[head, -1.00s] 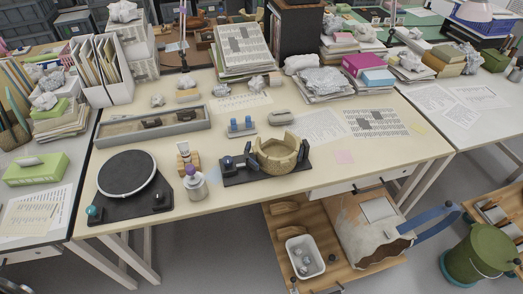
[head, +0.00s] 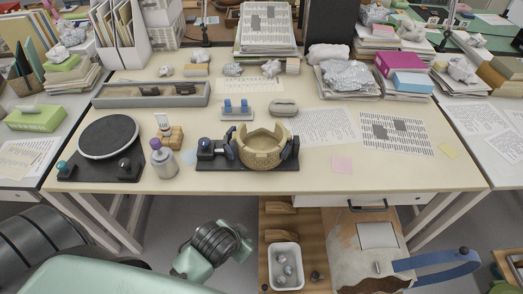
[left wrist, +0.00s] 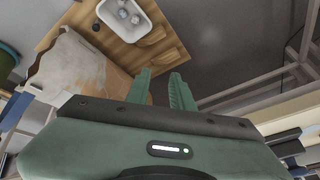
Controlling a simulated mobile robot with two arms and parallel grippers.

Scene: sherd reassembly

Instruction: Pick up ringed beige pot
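The ringed beige pot (head: 262,148) is an open, broken-rimmed tan vessel with a banded wall. It stands upright on a black base (head: 222,164) near the table's front edge, between dark clamp pieces. My left arm comes in at the bottom left of the head view, below and in front of the table, well apart from the pot. In the left wrist view my left gripper (left wrist: 161,84) shows two green fingers spread apart with nothing between them. The pot is not seen in that view. My right gripper is in neither view.
A grey-topped turntable (head: 108,137) and a purple-capped bottle (head: 164,161) stand left of the pot. A small blue-pegged stand (head: 237,110) and a grey oval item (head: 284,107) lie behind it. Papers are to the right. A wooden cart with a white tub (head: 285,268) is below.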

